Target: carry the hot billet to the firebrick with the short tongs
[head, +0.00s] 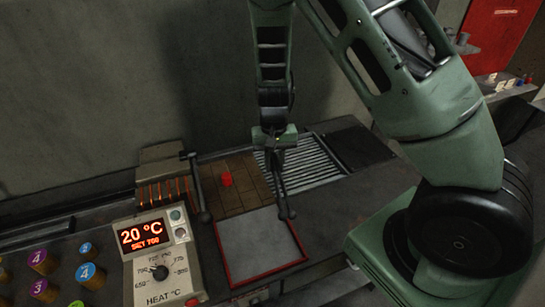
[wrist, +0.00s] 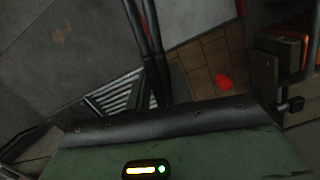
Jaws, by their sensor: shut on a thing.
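The hot billet (head: 227,179) is a small glowing red block. It lies on the brown firebrick (head: 243,199), and both also show in the wrist view, the billet (wrist: 222,82) on the tiled firebrick (wrist: 190,62). My gripper (head: 276,146) is shut on the short tongs (head: 281,185), dark and two-armed, which hang down from it. The tong ends are to the right of the billet and apart from it, with nothing seen between them. In the wrist view the tongs (wrist: 149,50) run up past the firebrick's left side. The fingertips are hard to make out.
A heater with glowing orange bars (head: 163,192) and a dark lever stands left of the firebrick. A slatted rack (head: 318,170) lies to the right. A red-edged grey plate (head: 262,245) is in front. A control box (head: 160,265) reads 20 °C. Coloured numbered knobs are at lower left.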

